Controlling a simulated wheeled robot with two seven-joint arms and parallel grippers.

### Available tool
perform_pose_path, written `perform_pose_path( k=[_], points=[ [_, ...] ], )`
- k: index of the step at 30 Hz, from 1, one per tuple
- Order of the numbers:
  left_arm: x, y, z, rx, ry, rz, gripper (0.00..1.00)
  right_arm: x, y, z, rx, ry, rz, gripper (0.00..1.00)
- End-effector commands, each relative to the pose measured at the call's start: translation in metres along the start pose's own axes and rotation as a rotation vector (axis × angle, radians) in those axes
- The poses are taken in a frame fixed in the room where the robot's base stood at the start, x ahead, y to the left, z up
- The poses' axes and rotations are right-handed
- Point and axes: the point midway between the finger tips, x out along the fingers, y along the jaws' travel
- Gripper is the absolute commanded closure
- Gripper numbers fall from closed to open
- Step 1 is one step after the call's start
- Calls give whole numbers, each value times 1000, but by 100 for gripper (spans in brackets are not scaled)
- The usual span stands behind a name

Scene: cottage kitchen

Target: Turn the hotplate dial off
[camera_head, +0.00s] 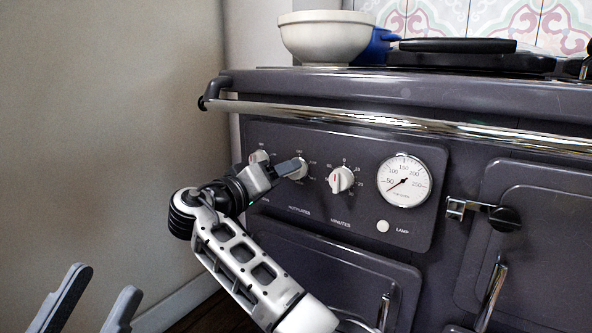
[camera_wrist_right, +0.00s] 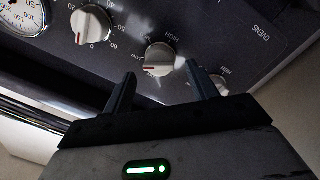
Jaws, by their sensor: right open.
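The hotplate dial (camera_head: 301,174) is a white round knob in the middle of the row of three on the dark stove panel, partly hidden behind my right gripper (camera_head: 287,168). In the right wrist view the hotplate dial (camera_wrist_right: 159,58) shows a red mark pointing left, and the panel appears upside down. My right gripper (camera_wrist_right: 160,72) is open, its two fingers on either side of the dial's near edge. I cannot tell whether they touch it. My left gripper (camera_head: 98,290) is open and empty at the lower left, away from the stove.
The minutes dial (camera_head: 340,180) and the oven dial (camera_head: 259,157) sit close on either side. A round gauge (camera_head: 404,181) is to the right. A chrome rail (camera_head: 400,122) runs above the panel. A cream bowl (camera_head: 326,38) stands on top.

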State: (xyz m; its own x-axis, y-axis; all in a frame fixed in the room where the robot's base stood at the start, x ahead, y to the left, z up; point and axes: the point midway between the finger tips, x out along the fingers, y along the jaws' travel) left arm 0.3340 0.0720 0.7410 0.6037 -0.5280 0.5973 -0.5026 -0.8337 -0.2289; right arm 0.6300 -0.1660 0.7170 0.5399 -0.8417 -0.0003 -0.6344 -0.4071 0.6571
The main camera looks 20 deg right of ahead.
Motion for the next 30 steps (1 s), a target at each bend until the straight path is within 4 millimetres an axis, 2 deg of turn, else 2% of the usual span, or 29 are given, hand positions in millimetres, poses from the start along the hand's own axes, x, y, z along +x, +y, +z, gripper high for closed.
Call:
perform_pose_path(
  k=[6, 16, 17, 21, 30],
  points=[
    [1, 0, -2, 10, 11, 2, 64, 14, 0, 0, 0, 7, -9, 42],
    [1, 1, -2, 13, 13, 5, 64, 16, 1, 0, 0, 9, -10, 42],
    [1, 1, -2, 13, 13, 5, 64, 16, 1, 0, 0, 9, -10, 45],
    [1, 1, -2, 13, 13, 6, 64, 16, 0, 0, 0, 9, -11, 84],
    [3, -1, -3, -7, -1, 5, 64, 16, 1, -1, -18, 11, -11, 85]
  ],
)
